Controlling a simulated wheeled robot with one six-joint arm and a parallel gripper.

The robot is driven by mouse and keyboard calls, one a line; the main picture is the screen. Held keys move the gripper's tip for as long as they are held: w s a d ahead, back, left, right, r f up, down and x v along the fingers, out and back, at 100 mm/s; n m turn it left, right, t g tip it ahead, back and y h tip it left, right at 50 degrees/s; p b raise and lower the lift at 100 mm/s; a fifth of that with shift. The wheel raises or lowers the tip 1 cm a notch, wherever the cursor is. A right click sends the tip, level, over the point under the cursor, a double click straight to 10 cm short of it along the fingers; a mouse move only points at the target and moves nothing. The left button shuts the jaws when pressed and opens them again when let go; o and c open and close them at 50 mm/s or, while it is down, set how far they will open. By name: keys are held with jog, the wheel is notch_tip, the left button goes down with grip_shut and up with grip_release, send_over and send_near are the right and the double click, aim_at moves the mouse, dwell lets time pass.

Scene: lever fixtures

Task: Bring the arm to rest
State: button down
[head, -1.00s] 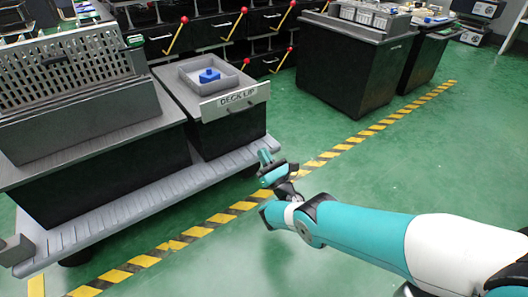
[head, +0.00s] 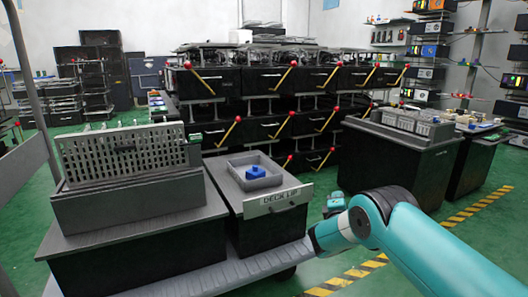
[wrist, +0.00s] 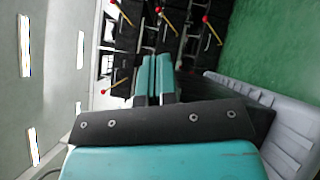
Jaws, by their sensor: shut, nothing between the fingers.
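My gripper shows in the wrist view (wrist: 156,76) with its two teal fingers side by side, shut and empty. In the head view my gripper (head: 335,203) is partly hidden behind my teal arm, which reaches in from the lower right. It is right of the cart with the "DECK LIP" plate (head: 279,202), apart from it as far as I can tell. No lever is held.
Black drawer units with yellow red-knobbed levers (head: 230,131) stand behind. A dark cabinet (head: 395,165) stands right. Green floor (head: 455,205) is open between the cart and cabinet.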

jog(key=s+d+r+m+g, duration=0.8)
jog(key=s+r+m+g, duration=0.1)
jog(key=s+m, duration=0.35)
jog(key=s+a+r+m+g+y, duration=0.1)
jog(key=s+a+m+g+y, duration=0.2)
jog(key=s, duration=1.1)
jog(key=s+r+m+g+y, duration=0.1)
jog(key=s+m+g, duration=0.25)
jog(key=s, duration=1.15)
jog(key=s+a+r+n+g+y+p, duration=0.1)
jog(key=s+a+r+n+y+p, duration=0.1)
jog(key=s+a+r+p, duration=0.4)
jog(key=s+a+r+n+g+y+p, duration=0.1)
jog(key=s+a+r+n+p, duration=0.2)
jog(key=r, duration=0.6)
jog(key=s+a+r+n+g+y+p, duration=0.2)
jog(key=s+a+r+p, duration=0.1)
jog(key=a+r+p, duration=0.35)
notch_tip(320, 180, up, 37)
jog(key=p, duration=3.5)
jog(key=shift+w+d+f, duration=0.2)
jog(key=shift+w+d, duration=0.05)
jog(key=shift+d, duration=0.1)
jog(key=shift+t, duration=0.25)
